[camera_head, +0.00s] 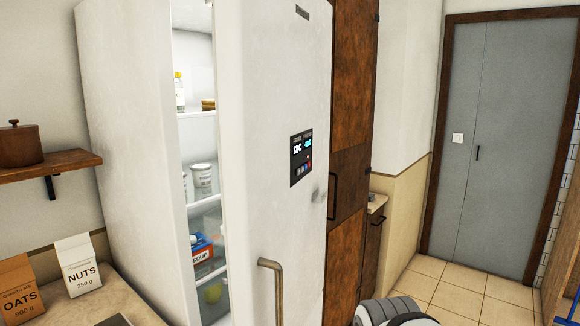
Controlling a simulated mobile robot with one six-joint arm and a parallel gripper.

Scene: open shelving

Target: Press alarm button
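A dark control panel (301,157) is set in the front of the white fridge door (265,120). It has two lit blue-white readouts, a small red mark on its right side and a row of small buttons (303,168) in its lower half. The labels are too small to read, so I cannot tell which is the alarm button. The door stands ajar, with shelves showing in the gap to its left. A grey and white rounded part of my arm shows at the bottom edge, right of the door. My gripper's fingers are not in view.
A bent metal handle (271,285) sticks out low on the fridge door. Brown cabinets (350,100) stand right of the fridge. The tiled floor (455,290) before the grey door (495,140) is clear. Oats (18,290) and nuts (80,275) packs stand at left.

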